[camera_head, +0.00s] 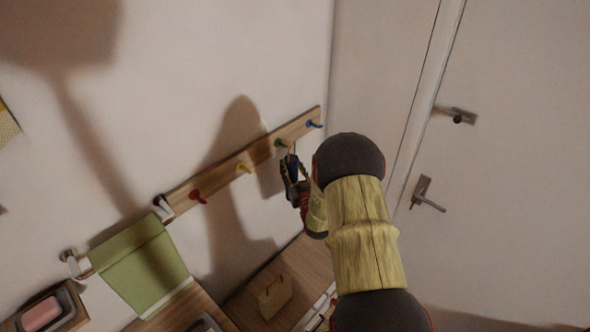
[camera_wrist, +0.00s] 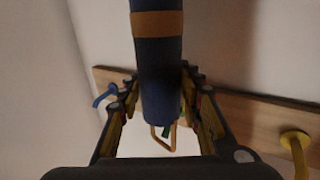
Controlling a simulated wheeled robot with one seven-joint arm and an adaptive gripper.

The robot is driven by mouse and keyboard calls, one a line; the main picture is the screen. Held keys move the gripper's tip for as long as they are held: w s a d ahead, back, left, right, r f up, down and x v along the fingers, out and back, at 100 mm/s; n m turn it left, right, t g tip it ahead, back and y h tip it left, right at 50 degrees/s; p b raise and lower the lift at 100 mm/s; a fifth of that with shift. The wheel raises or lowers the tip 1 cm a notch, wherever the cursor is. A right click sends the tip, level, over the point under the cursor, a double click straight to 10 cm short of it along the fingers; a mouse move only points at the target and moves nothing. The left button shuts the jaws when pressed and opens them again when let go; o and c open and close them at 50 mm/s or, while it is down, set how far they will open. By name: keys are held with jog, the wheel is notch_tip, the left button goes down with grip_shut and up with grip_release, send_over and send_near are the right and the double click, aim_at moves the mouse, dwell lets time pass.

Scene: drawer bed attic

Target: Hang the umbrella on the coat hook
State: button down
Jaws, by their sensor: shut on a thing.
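The umbrella (camera_wrist: 160,75) is a dark blue folded roll with a brown band and a thin tan loop (camera_wrist: 163,140) at one end. My gripper (camera_wrist: 161,90) is shut on the umbrella, a finger on each side. In the head view, my gripper (camera_head: 294,176) holds the umbrella (camera_head: 291,166) close to the wall, loop end up, just below the green hook (camera_head: 281,143). A bit of the green hook (camera_wrist: 167,131) shows at the loop in the wrist view. I cannot tell whether the loop is around the hook or only in front of it.
The wooden rack (camera_head: 222,173) also carries a blue hook (camera_head: 313,124), a yellow hook (camera_head: 243,168) and a red hook (camera_head: 197,196), all empty. A green towel (camera_head: 140,262) hangs at the lower left. A small wooden basket (camera_head: 274,297) stands below. A door (camera_head: 510,150) is at right.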

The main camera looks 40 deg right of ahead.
jog(key=shift+w+a, duration=0.1)
jog(key=shift+w, duration=1.05)
jog(key=shift+w+f+b, duration=0.5)
jog(key=shift+w+b, duration=0.15)
jog(key=shift+b, duration=0.35)
jog(key=c, duration=1.2)
grip_release()
jog(key=shift+o, duration=0.2)
jog(key=shift+f, duration=0.1)
jog(key=v, duration=1.2)
